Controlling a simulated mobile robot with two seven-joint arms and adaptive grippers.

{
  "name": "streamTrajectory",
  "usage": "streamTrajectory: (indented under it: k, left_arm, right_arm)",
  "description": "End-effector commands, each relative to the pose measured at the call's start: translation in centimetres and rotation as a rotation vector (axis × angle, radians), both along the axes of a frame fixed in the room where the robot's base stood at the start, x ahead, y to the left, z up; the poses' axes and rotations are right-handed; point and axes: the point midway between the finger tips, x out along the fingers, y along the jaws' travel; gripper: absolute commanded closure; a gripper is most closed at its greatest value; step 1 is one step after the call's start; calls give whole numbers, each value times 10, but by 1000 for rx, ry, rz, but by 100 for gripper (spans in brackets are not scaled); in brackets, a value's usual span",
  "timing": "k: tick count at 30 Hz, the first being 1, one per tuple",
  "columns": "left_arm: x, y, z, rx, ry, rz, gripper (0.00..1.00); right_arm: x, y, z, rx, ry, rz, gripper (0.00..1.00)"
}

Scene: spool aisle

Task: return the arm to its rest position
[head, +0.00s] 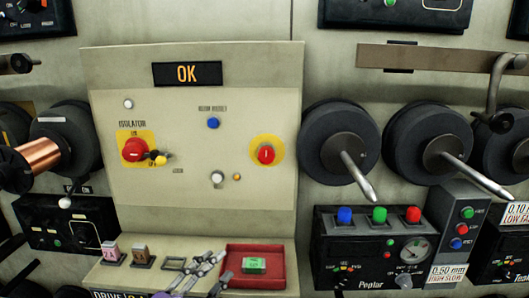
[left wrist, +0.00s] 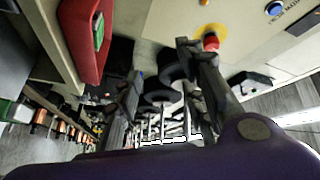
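My left gripper (head: 207,268) is low in the head view, in front of the panel's ledge, between a small empty frame and a red tray (head: 284,282). In the left wrist view the fingers of my left gripper (left wrist: 160,62) stand apart with nothing between them, so it is open and empty. The red tray shows at the upper left of that view (left wrist: 88,52), beside one finger and apart from it. My right gripper is not in view.
The cream control panel (head: 190,210) stands behind, with a red isolator knob (head: 135,150), a red button (head: 266,154) and an OK display (head: 187,74). Dark spools with protruding handles (head: 358,175) stick out at the right. A copper spool (head: 38,160) is at the left.

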Motion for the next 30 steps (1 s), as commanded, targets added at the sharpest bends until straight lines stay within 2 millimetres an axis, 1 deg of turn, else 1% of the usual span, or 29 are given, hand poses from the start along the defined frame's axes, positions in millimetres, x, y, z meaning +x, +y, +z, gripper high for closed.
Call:
streamTrajectory:
  k: [1, 2, 3, 5, 6, 8, 9, 11, 12, 13, 14, 15, 18, 21, 24, 25, 27, 30]
  left_arm:
    - [-7, 18, -31, -85, 136, 82, 63]
    - [-12, 28, -51, -128, 211, 127, 63]
    - [-22, 40, -78, -182, 308, 186, 63]
    - [-42, 55, -118, -261, 446, 268, 63]
    - [-58, 63, -143, -310, 533, 320, 63]
    - [-86, 73, -178, -380, 655, 393, 63]
    - [-108, 78, -200, -425, 733, 443, 63]
    - [-142, 84, -229, -492, 842, 513, 63]
    - [-167, 85, -246, -536, 908, 557, 63]
    - [-186, 86, -258, -566, 953, 589, 63]
    - [-205, 86, -268, -597, 993, 619, 63]
    - [-229, 86, -279, -635, 1038, 657, 63]
    - [-281, 86, -295, -701, 1109, 737, 63]
    - [-316, 86, -303, -730, 1149, 790, 63]
    - [-335, 87, -308, -735, 1172, 815, 63]
    - [-339, 88, -309, -733, 1176, 819, 63]
    - [-343, 89, -310, -730, 1181, 822, 63]
    - [-343, 89, -311, -729, 1182, 823, 63]
  right_arm:
    - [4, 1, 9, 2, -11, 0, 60]
    - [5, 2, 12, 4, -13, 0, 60]
    - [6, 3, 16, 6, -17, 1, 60]
    - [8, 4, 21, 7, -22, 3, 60]
    - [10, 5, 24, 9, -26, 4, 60]
    - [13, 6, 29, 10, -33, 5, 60]
    - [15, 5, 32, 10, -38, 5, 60]
    - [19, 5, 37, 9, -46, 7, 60]
    - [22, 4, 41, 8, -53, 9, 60]
    - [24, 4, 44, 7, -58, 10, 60]
    - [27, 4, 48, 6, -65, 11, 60]
    - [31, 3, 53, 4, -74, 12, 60]
    - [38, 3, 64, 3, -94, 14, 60]
    - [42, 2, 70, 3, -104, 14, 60]
    - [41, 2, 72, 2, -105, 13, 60]
    - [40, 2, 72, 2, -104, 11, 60]
    - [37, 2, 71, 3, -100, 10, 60]
    - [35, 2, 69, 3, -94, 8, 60]
